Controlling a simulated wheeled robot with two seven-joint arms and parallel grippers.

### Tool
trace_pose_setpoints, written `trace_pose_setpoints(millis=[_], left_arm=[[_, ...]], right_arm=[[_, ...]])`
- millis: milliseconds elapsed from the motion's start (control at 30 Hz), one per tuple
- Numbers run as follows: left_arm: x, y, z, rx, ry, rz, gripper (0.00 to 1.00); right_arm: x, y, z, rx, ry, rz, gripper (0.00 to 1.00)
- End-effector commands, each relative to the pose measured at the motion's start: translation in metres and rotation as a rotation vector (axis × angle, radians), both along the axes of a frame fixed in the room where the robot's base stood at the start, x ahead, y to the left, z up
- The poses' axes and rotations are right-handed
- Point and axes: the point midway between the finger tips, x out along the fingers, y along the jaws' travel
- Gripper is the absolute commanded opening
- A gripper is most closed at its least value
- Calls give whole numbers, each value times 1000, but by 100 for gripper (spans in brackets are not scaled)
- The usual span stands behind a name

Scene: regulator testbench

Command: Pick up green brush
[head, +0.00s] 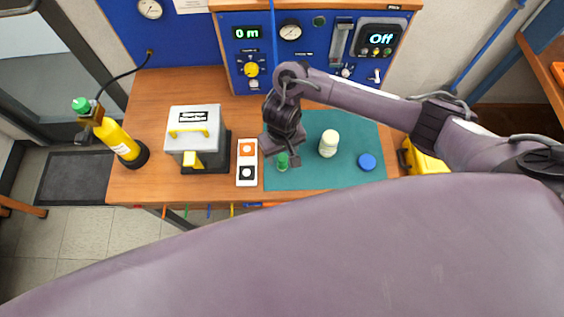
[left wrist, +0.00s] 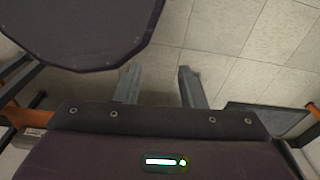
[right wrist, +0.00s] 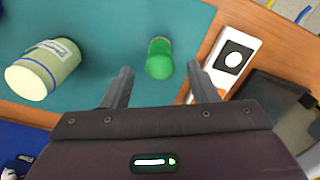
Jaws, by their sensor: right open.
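The green brush (head: 282,161) stands on the teal mat (head: 350,138) near its left edge; only its green top part shows clearly. In the right wrist view the green brush (right wrist: 159,58) lies just beyond and between the fingertips. My right gripper (head: 283,152) is above the mat, close over the brush, and its fingers (right wrist: 158,80) are open with nothing between them. My left gripper (left wrist: 157,72) is open and empty, pointing at the tiled floor, away from the table.
A white bottle (head: 328,143) and a blue round lid (head: 367,162) are on the mat right of the brush. A white holder (head: 247,172) with orange and black pads stands left of it. Further left are a grey box (head: 194,130) and a yellow cylinder (head: 118,140).

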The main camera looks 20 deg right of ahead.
Motion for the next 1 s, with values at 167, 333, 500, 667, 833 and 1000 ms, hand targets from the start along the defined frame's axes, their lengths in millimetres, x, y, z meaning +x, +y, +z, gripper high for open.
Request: trace_pose_setpoints(millis=[167,333,500,667,833,1000], left_arm=[[0,0,-11,0,0,-1,36],[12,-1,-11,-2,-17,-1,36],[18,-2,-10,-3,-26,-2,36],[17,-2,-10,-3,-25,-2,36],[15,-2,-11,-3,-21,-2,36],[12,-2,-11,-2,-17,-3,36]], right_arm=[[-6,-1,-27,0,3,-1,54],[-5,0,-46,0,-1,1,54],[-5,0,-49,0,-2,2,54],[-5,0,-49,1,-2,2,47],[-5,0,-49,1,-3,2,25],[-5,0,-48,1,-3,2,5]])
